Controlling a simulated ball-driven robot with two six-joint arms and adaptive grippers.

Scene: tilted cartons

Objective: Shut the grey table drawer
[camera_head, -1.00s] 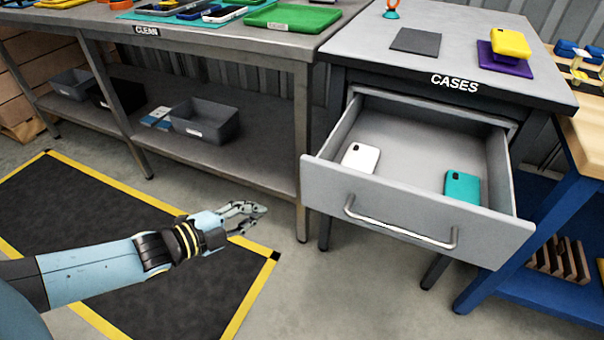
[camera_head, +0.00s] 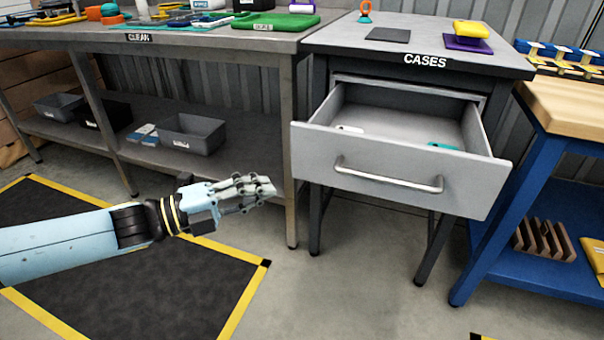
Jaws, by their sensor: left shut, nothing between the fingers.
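The grey drawer (camera_head: 400,160) stands pulled out under the grey table (camera_head: 345,47) labelled CASES. Its front faces me and carries a silver bar handle (camera_head: 388,179). A white phone case (camera_head: 350,128) and a teal phone case (camera_head: 443,146) lie inside, mostly hidden by the drawer front. My left gripper (camera_head: 268,190) is shut and empty. In the picture it is left of and a little below the drawer front, apart from it. My right gripper is not in view.
A grey CLEAN bench (camera_head: 215,45) with bins on its lower shelf stands left of the drawer table. A blue workbench with a wooden top (camera_head: 570,105) stands close on the right. Grey floor (camera_head: 350,290) in front of the drawer is clear.

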